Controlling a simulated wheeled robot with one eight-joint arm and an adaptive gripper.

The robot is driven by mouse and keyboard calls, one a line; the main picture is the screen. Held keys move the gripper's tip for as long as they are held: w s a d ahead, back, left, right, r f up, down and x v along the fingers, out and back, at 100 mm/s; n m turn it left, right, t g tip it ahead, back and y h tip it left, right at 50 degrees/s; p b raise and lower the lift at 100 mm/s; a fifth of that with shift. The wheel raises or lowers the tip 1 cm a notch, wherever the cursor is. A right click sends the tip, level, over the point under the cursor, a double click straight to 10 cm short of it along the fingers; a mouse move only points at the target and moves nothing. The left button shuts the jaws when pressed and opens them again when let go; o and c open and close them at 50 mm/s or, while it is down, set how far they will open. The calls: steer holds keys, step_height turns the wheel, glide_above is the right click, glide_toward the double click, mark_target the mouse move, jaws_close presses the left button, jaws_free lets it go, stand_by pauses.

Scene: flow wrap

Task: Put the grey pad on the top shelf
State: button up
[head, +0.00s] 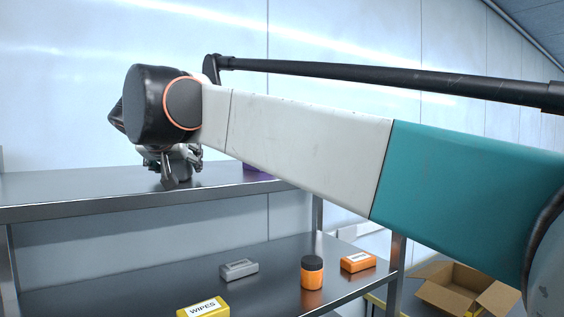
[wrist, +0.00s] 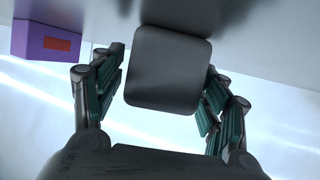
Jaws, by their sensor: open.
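The grey pad (wrist: 168,70) is a dark, rounded square in the wrist view. It lies between the two fingers of my gripper (wrist: 164,78), at the edge of the grey shelf surface. The fingers are open, one on each side of the pad, with a narrow gap visible at the right. In the head view my gripper (head: 177,180) points down at the top shelf (head: 80,189), near its front part. The pad cannot be clearly made out there behind the fingers. Whether the pad rests fully on the shelf is hard to tell.
A purple box (head: 256,167) stands on the top shelf, partly behind my arm; it also shows in the wrist view (wrist: 35,40). The lower shelf holds a grey box (head: 239,269), an orange jar (head: 312,274), an orange box (head: 358,262) and yellow wipes (head: 203,308). An open carton (head: 450,299) is at right.

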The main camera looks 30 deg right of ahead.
steer(key=v, duration=1.1)
steer(key=shift+s+a, duration=0.1)
steer(key=shift+s, duration=0.25)
